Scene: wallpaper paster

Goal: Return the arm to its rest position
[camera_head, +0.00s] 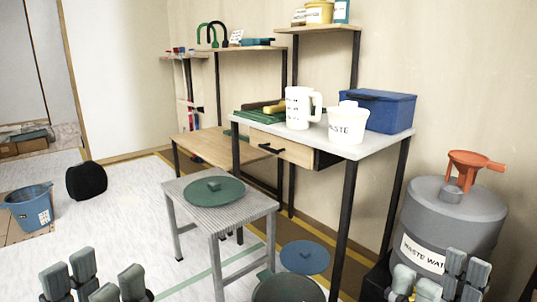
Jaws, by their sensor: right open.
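My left gripper (94,280) shows at the bottom left edge, with its dark grey fingers pointing up and spread apart. Nothing sits between them, and it is over the pale floor, left of the small grey stool. My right gripper (440,278) shows at the bottom right edge, in front of the grey waste water drum (455,215). Its fingers are apart and empty, and yellowish parts show on its left finger. Most of both arms is outside the picture, below its edge.
A desk (378,148) holds a white mug (299,108), a waste tub (348,122) and a blue toolbox (380,108). A stool (266,205) bears a green lid (214,190). A blue bucket (30,208) stands left.

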